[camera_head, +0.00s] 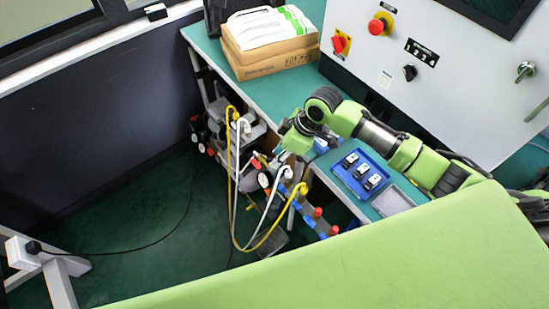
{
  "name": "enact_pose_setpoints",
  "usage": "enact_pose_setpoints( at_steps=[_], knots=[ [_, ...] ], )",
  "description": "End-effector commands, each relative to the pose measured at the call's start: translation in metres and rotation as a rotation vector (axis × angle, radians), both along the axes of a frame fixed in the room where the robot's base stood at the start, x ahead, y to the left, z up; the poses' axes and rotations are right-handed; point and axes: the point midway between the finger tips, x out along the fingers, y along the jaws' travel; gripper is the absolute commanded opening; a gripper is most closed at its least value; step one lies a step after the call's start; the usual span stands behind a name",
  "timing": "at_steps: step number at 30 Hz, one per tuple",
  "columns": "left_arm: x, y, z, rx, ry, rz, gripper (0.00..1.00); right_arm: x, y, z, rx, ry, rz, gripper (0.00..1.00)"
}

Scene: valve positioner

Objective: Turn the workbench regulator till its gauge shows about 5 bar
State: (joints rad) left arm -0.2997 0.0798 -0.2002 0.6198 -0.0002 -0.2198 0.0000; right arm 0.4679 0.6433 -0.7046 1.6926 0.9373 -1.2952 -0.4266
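My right arm comes in from the right over the workbench (288,101). Its gripper (291,151) hangs at the front edge of the bench, above and close to the pneumatic fittings; its fingers are too small and crowded to show whether they are open or shut. Below the edge is a small round black-rimmed part (265,179), perhaps the regulator's gauge; no needle or scale can be read. The regulator's knob cannot be told apart surely, and the gripper may hide part of it. No contact can be made out. My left gripper is not in view.
Yellow (232,205) and white hoses loop down in front of the fittings. Red and blue valve parts (320,213) sit lower right. A blue tray (343,182) lies under my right arm. A cardboard box (262,66) and a grey control cabinet (458,60) stand behind. Green floor (150,205) is open at left.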

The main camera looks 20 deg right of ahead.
Motion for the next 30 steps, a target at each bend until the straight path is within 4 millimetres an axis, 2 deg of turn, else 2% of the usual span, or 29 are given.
enact_pose_setpoints(
  at_steps=[3, 6, 17, 18, 20, 30],
  knots=[
    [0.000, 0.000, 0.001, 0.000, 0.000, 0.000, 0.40, 0.003, 0.006, -0.015, 0.002, 0.003, 0.000, 0.24],
    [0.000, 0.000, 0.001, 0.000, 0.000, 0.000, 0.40, 0.004, 0.008, -0.023, 0.000, 0.001, 0.000, 0.24],
    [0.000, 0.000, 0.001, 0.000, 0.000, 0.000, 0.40, 0.005, 0.010, -0.027, 0.000, 0.000, 0.000, 0.24],
    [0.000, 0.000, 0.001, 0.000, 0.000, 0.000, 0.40, 0.005, 0.010, -0.027, 0.000, 0.000, 0.000, 0.13],
    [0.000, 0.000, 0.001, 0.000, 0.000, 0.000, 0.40, 0.005, 0.010, -0.027, 0.000, 0.000, 0.000, 0.00],
    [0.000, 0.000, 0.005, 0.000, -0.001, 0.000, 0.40, 0.005, 0.010, -0.025, 0.001, 0.001, -0.014, 0.00]
  ],
)
